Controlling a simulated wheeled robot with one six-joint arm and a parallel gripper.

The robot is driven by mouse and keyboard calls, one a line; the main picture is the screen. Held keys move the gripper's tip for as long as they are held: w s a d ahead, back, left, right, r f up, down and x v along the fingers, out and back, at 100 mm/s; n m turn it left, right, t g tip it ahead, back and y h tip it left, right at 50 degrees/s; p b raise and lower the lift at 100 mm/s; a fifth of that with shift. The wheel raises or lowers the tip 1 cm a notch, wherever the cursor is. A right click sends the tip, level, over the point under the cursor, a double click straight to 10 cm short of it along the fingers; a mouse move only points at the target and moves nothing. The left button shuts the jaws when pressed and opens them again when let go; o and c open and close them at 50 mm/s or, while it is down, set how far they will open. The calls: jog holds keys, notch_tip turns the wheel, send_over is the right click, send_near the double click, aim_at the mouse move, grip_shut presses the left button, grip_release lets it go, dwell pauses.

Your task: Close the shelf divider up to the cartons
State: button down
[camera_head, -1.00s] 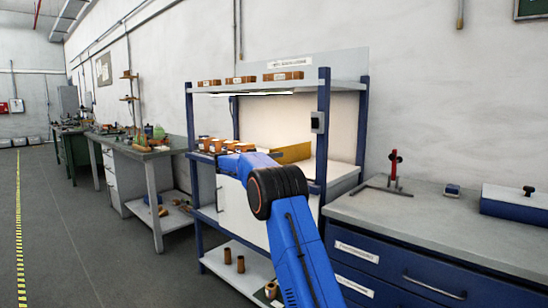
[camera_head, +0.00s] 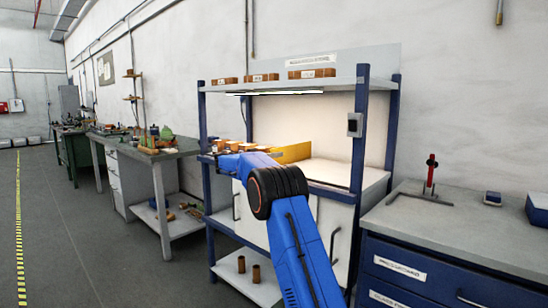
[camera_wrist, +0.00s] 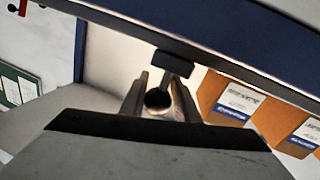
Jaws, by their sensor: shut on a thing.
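The yellow shelf divider (camera_head: 294,153) stands on the shelf unit's middle deck, just beyond my arm. In the wrist view, cartons (camera_wrist: 240,100) with white and blue labels show at the right. My gripper (camera_wrist: 158,97) is shut on a small part with a dark round end, seemingly the divider's grip. The head view hides the fingertips, and I cannot tell whether divider and cartons touch.
The shelf unit's blue front post (camera_head: 359,150) stands right of my arm. The upper shelf (camera_head: 290,86), with several cartons, hangs above. The deck (camera_head: 335,174) right of the divider is clear. A grey-topped drawer bench (camera_head: 430,225) stands at the right.

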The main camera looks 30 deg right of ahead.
jog(key=c, duration=1.5)
grip_release()
jog(key=shift+o, duration=0.2)
jog(key=shift+a, duration=0.15)
jog(key=s+a, duration=0.2)
jog(key=a, duration=1.5)
jog(key=shift+s, duration=0.35)
